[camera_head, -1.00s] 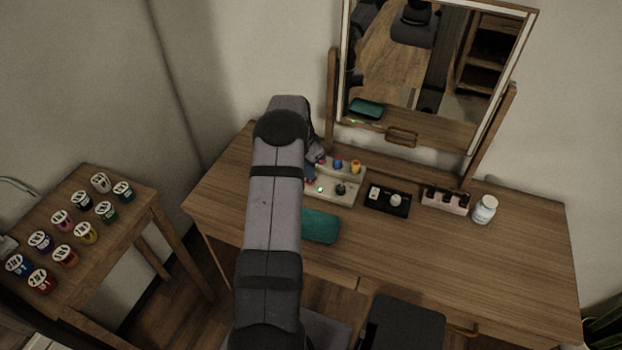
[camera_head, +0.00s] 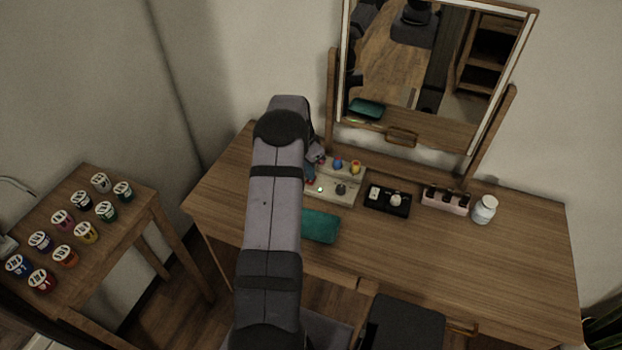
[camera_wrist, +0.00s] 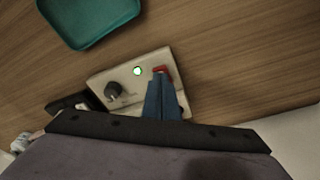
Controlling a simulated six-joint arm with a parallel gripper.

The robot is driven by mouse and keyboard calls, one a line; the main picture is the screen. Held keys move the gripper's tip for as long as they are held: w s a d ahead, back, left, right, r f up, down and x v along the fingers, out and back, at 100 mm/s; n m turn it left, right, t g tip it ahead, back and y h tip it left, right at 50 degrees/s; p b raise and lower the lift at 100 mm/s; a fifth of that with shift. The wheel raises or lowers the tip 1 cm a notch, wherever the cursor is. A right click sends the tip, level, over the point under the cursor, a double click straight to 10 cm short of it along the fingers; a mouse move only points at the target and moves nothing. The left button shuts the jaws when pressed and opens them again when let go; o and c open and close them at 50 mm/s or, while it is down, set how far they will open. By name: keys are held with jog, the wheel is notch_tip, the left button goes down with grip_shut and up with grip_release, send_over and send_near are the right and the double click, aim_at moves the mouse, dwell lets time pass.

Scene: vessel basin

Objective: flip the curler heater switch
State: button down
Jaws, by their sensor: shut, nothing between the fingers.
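The curler heater is a cream box (camera_head: 349,197) on the dresser, partly hidden by my arm in the head view. It also shows in the wrist view (camera_wrist: 106,76), with a dark knob (camera_wrist: 113,92), a lit green light (camera_wrist: 137,71) and a small red switch (camera_wrist: 160,69). Red, blue and yellow rollers (camera_head: 355,167) stand at its back in the head view. My gripper (camera_wrist: 161,78) is shut and empty, its blue fingertips right at the red switch. They overlap it in the wrist view; I cannot tell whether they touch. The switch's tilt is too small to read.
A teal tray (camera_head: 320,226) lies in front of the heater. To its right stand a black tray (camera_head: 387,209), a pink bottle holder (camera_head: 445,206) and a white jar (camera_head: 484,210). A mirror (camera_head: 420,70) rises behind. The dresser's right front is clear.

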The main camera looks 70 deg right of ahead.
jog(key=shift+f+b, duration=0.5)
jog(key=shift+f, duration=0.25)
dwell(0.4)
jog(key=shift+r, duration=0.15)
notch_tip(320, 180, up, 7)
jog(key=p, duration=0.4)
dwell(0.5)
dwell(0.4)
